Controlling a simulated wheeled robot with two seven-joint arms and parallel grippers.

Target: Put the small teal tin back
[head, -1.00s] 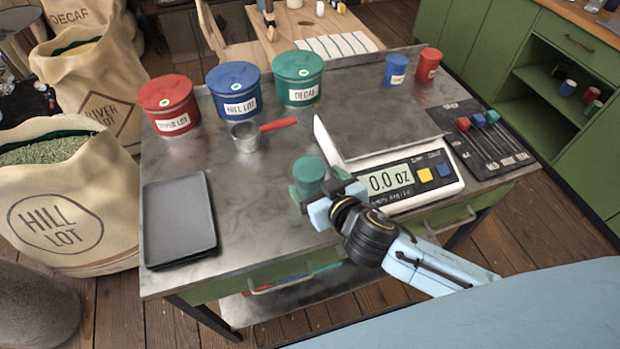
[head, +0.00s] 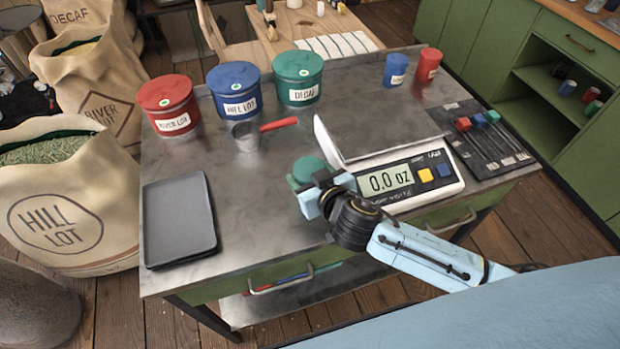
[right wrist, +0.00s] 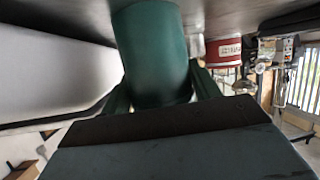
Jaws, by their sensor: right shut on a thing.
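The small teal tin (head: 304,169) is at the left end of the scale, over the middle of the steel bench. My right gripper (head: 314,187) is shut on it and hides much of its body in the head view. In the right wrist view the tin (right wrist: 152,55) stands between the fingers. I cannot tell whether its base touches the bench. The small blue tin (head: 396,70) and small red tin (head: 428,65) stand side by side at the back right of the bench. My left gripper is not in view.
The scale (head: 445,190) reads 0.0 oz, with a raised white plate at its left. A scoop (head: 247,136) and large red, blue and green canisters (head: 298,78) stand behind. A dark tray (head: 178,218) lies left. A tool mat (head: 490,138) lies right.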

